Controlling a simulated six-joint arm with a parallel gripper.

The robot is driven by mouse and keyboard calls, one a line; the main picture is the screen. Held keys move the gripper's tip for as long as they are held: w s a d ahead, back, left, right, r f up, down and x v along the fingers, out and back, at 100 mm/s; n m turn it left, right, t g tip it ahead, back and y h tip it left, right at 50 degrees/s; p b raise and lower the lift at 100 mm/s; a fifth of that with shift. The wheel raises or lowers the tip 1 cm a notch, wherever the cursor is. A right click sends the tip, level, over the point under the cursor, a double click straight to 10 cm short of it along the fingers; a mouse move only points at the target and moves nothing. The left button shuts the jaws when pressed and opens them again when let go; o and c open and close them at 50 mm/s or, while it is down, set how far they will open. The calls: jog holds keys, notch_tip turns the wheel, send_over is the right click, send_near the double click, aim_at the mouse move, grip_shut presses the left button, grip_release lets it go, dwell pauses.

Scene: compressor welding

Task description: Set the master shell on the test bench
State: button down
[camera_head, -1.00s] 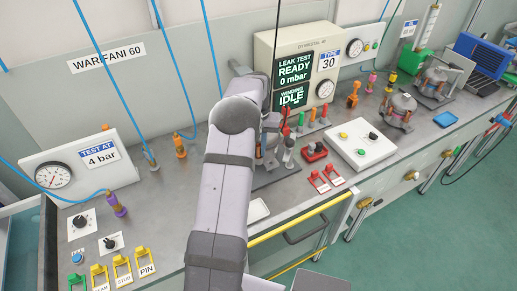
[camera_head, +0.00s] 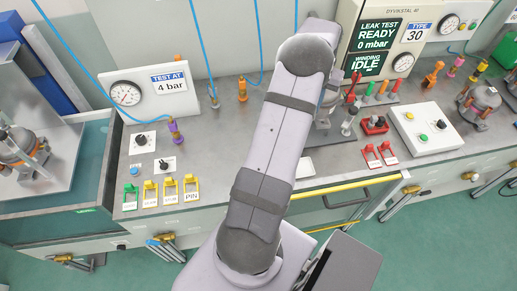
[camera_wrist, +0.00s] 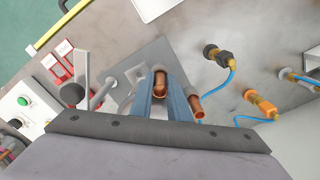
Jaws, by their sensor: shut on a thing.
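My gripper (camera_wrist: 162,95) points down over the bench in the wrist view, with its two blue-grey fingers shut on an upright copper pipe (camera_wrist: 160,80). A second copper pipe stub (camera_wrist: 196,107) stands just right of the fingers. The body below these pipes is hidden by the gripper. In the head view my arm covers most of the gripper, beside the leak test panel. The grey test bench (camera_head: 235,125) runs across the picture. I cannot tell which is the master shell.
A gauge box (camera_head: 150,97) and yellow tags (camera_head: 170,190) are on the left bench. The leak test panel (camera_head: 385,40) reads READY, 0 mbar. A red clamp (camera_head: 374,124) and white control box (camera_head: 425,127) stand right of my arm. Blue hoses hang above.

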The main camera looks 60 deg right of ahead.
jog(key=w+a+r+m, duration=0.2)
jog(key=w+a+r, duration=0.5)
jog(key=w+a, duration=0.5)
jog(key=w+a+f+n+b, duration=0.1)
jog(key=w+a+f+b, duration=0.15)
jog(key=a, duration=0.35)
jog(key=w+a+f+n+b, duration=0.1)
jog(key=a+b, duration=0.2)
jog(key=a, duration=0.2)
jog(key=w+a+f+n+b, duration=0.1)
jog(key=w+a+b, duration=0.15)
jog(key=a, duration=0.35)
notch_tip(320, 180, down, 10)
jog(key=p, duration=0.1)
jog(key=shift+s+p, duration=0.2)
jog(key=shift+p, duration=0.15)
jog(key=shift+f, duration=0.2)
jog(key=c, duration=2)
grip_release()
jog(key=shift+f, duration=0.1)
jog(key=o, duration=0.3)
jog(key=shift+r, duration=0.2)
